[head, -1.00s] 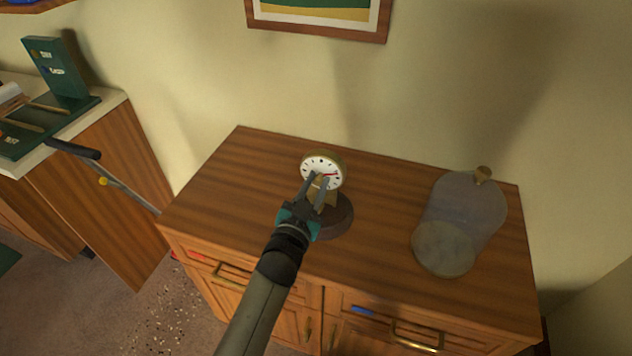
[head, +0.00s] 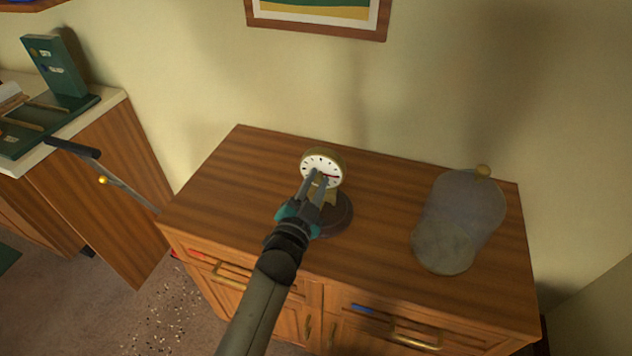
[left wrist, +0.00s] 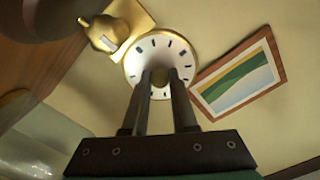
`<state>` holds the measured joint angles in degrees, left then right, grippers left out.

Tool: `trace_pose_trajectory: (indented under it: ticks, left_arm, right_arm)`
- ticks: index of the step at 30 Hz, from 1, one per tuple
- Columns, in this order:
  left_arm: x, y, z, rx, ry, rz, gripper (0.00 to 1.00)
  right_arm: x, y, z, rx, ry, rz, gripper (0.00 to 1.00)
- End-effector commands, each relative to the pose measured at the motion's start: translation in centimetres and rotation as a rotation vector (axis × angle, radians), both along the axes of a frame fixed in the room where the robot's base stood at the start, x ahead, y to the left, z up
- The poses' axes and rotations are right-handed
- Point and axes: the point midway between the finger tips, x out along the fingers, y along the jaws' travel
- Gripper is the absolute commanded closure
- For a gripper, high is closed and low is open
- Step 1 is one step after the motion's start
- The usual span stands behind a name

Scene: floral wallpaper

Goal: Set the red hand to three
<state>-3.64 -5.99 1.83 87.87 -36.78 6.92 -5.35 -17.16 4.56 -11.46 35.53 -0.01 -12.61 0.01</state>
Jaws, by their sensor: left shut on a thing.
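The clock (head: 334,161) has a white round dial with black marks and a brass rim. It stands on a dark round base (head: 340,222) on the wooden cabinet. Its red hand (head: 332,177) points to the right and slightly down in the head view. My left gripper (head: 319,178) is at the dial's middle, shut on the hand's central part; the fingers hide much of it. In the left wrist view, the fingertips (left wrist: 160,78) cover the centre of the dial (left wrist: 139,62), and the red hand cannot be made out. My right gripper is in neither view.
A framed picture (head: 320,22) hangs on the wall behind. A green stand (head: 57,75) is on the left counter. The cabinet top left of the clock is clear.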

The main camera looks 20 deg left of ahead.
Motion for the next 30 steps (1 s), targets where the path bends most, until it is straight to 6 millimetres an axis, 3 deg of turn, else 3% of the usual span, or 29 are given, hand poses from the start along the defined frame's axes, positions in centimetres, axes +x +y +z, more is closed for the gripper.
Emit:
trace_pose_trajectory:
  ticks: [5, 6, 14, 23, 30]
  left_arm:
    - [0.0, 0.0, 0.0, -0.001, 0.001, 0.001, 1.00]
    - [0.0, 0.0, 0.0, -0.001, 0.001, 0.001, 0.73]
    - [0.0, 0.0, 0.0, -0.002, 0.000, 0.000, 0.44]
    - [-0.2, 0.0, 0.0, -0.002, 0.001, 0.001, 0.44]
    - [-2.7, 0.1, 0.0, -0.001, 0.003, 0.000, 0.44]
  right_arm:
    - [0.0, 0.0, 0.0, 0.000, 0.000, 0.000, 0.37]
    - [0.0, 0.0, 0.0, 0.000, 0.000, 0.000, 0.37]
    - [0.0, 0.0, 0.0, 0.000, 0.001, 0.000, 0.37]
    - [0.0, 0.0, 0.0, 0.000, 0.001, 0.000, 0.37]
    - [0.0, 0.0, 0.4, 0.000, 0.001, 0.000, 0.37]
